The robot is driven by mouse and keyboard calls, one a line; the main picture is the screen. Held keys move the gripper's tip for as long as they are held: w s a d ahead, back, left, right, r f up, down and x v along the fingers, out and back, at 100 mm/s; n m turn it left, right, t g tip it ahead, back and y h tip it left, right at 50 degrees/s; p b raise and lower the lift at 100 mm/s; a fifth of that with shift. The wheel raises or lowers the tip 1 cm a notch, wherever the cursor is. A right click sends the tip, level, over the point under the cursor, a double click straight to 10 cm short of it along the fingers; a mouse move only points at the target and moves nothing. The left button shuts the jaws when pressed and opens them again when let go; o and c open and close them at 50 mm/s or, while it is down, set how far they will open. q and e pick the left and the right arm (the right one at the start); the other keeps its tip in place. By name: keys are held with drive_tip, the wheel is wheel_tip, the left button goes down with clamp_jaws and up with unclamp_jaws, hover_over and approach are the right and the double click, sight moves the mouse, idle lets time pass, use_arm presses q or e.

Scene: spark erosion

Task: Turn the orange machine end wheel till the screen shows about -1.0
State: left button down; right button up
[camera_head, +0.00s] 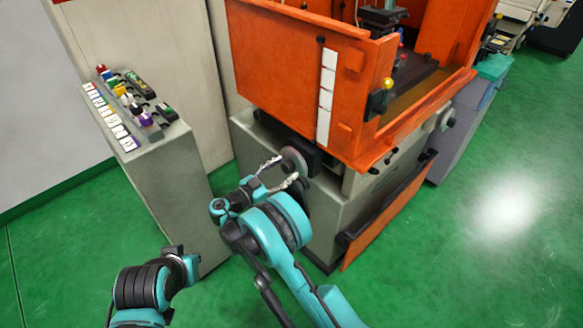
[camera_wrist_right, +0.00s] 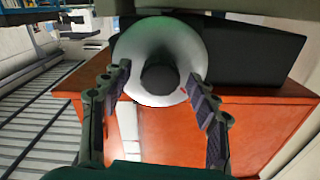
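The end wheel (camera_head: 293,161) is a grey disc on the left end of the orange machine (camera_head: 345,95). In the right wrist view the wheel (camera_wrist_right: 160,33) is a pale ring with a dark hub, close ahead. My right gripper (camera_head: 287,168) is at the wheel, its fingers spread apart. In the wrist view the fingertips of this gripper (camera_wrist_right: 158,77) overlap the wheel's lower left and right rim; I cannot tell whether they touch it. My left gripper (camera_head: 178,257) is low at the left, away from the wheel, its fingers unclear. I see no readable screen.
A grey console (camera_head: 155,170) with coloured parts on top stands left of the machine. The machine's grey base (camera_head: 340,205) is close beside my right arm. Green floor (camera_head: 480,270) is clear at the right front.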

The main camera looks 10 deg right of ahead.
drive_tip(key=shift+a, duration=0.1)
drive_tip(key=v, duration=0.7)
drive_tip(key=shift+s+a, duration=0.25)
idle(0.4)
idle(0.4)
